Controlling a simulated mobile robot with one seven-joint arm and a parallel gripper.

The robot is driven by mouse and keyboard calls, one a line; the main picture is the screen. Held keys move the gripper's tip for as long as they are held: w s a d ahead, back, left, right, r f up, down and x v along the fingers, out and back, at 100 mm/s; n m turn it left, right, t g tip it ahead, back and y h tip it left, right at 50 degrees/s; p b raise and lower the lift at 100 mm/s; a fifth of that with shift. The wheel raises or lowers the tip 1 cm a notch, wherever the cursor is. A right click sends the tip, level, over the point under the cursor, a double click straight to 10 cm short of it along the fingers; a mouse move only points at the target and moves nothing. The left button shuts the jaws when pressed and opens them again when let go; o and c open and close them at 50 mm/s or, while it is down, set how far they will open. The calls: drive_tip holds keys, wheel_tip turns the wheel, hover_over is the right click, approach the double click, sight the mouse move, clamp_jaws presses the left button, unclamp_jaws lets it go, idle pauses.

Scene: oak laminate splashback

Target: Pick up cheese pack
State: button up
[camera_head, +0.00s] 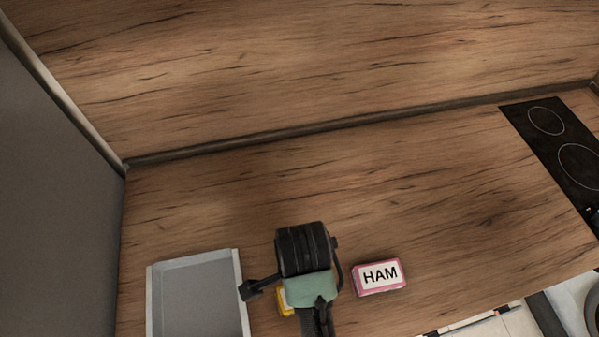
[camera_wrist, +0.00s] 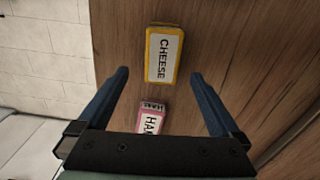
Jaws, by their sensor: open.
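The cheese pack (camera_wrist: 163,56) is a yellow box with a white label reading CHEESE. It lies on the wooden counter, ahead of the fingertips in the wrist view. In the head view only a yellow edge of the cheese pack (camera_head: 284,302) shows; my arm hides the rest. My gripper (camera_wrist: 159,74) is open and empty, its two blue fingers spread wide to either side of the pack's line. It is above the counter, and I cannot tell the exact height.
A pink ham pack (camera_head: 379,277) lies to the right of my arm; it also shows between the fingers in the wrist view (camera_wrist: 151,122). A grey tray (camera_head: 239,285) stands left of my arm. A black hob (camera_head: 550,150) is at the far right. The counter's middle is clear.

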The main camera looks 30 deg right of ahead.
wheel_tip(320, 180, down, 4)
drive_tip(key=shift+s+f, duration=0.1)
drive_tip(key=shift+s, duration=0.05)
drive_tip(key=shift+w+d+f+p, duration=0.1)
drive_tip(key=shift+f+p, duration=0.15)
drive_tip(key=shift+f, duration=0.7)
drive_tip(key=shift+w+a+f+p, duration=0.1)
drive_tip(key=shift+f+p, duration=0.15)
drive_tip(key=shift+f, duration=0.65)
drive_tip(key=shift+w+d+f+p, duration=0.1)
drive_tip(key=shift+f+p, duration=0.15)
drive_tip(key=shift+f, duration=0.7)
